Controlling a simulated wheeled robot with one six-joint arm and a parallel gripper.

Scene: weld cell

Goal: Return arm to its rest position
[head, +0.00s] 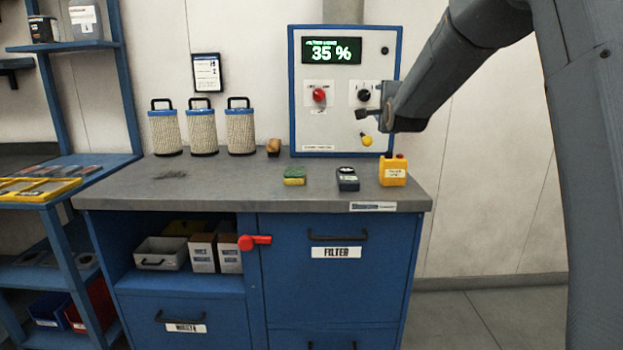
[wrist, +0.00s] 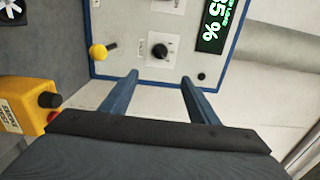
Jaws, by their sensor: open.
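My gripper (head: 374,113) is raised in front of the right part of the control panel (head: 345,135), above the right end of the workbench. In the wrist view its two blue fingers (wrist: 160,80) are spread apart with nothing between them. Beyond the fingertips the panel shows a black knob (wrist: 160,51) and a yellow knob (wrist: 98,51). My arm comes in from the upper right of the head view.
The panel display (head: 332,51) reads 35 %. A yellow box (head: 393,173), a dark handheld device (head: 347,179) and a green-and-yellow sponge (head: 294,175) sit on the workbench (head: 240,190). Several filter cartridges (head: 202,132) stand at the back. Floor at right is clear.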

